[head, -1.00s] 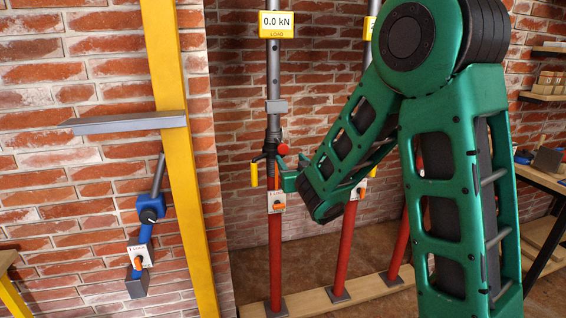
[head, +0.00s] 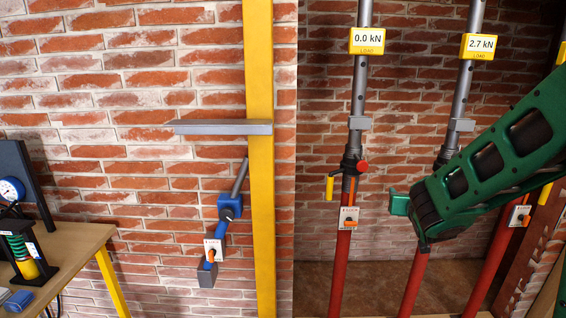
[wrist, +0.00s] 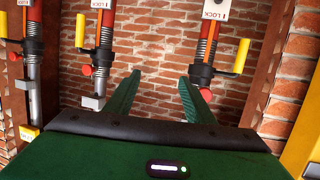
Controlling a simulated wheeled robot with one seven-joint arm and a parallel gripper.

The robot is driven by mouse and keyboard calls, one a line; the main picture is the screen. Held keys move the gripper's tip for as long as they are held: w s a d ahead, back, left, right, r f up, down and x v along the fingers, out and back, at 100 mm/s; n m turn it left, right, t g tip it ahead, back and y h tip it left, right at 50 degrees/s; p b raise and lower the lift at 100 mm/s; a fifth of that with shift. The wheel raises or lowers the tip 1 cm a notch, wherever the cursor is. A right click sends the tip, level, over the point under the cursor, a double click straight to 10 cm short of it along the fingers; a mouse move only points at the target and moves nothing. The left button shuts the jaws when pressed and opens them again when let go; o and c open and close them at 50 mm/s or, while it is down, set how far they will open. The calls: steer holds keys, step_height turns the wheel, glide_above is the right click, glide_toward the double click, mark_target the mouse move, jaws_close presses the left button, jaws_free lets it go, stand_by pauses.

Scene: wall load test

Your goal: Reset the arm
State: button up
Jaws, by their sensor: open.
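My green arm enters from the right in the head view, and my gripper (head: 399,201) is in front of the red and grey props, right of the leftmost one. In the wrist view my gripper (wrist: 158,88) shows two green fingers spread apart with nothing between them. The left prop (head: 351,190) reads 0.0 kN on its yellow load display (head: 367,41). The middle prop (head: 464,95) reads 2.7 kN on its display (head: 478,46). My gripper appears apart from the left prop's yellow handle (head: 329,187) and red knob (head: 362,166).
A yellow post (head: 260,150) with a grey bracket (head: 222,127) stands at centre left. A blue clamp device (head: 230,207) hangs by the brick wall. A wooden bench (head: 75,250) with a gauge (head: 10,189) stands at the left. A third prop (head: 500,250) is at the right.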

steer(key=s+d+f+m+g, duration=0.2)
steer(key=s+d+g, duration=0.25)
steer(key=s, duration=0.35)
steer(key=s+d+f+m+g, duration=0.1)
steer(key=s+d+f+g, duration=0.3)
steer(key=s, duration=0.5)
steer(key=s+a+g+y, duration=0.2)
steer(key=s+g, duration=0.1)
steer(key=s, duration=0.9)
steer(key=s+a+g+y, duration=0.2)
steer(key=s+a+g, duration=0.1)
steer(key=s, duration=0.9)
steer(key=shift+s+m, duration=0.2)
steer(key=shift+m, duration=0.1)
steer(key=shift+w+d+f, duration=0.1)
steer(key=shift+w+f, duration=0.15)
steer(key=shift+w, duration=0.35)
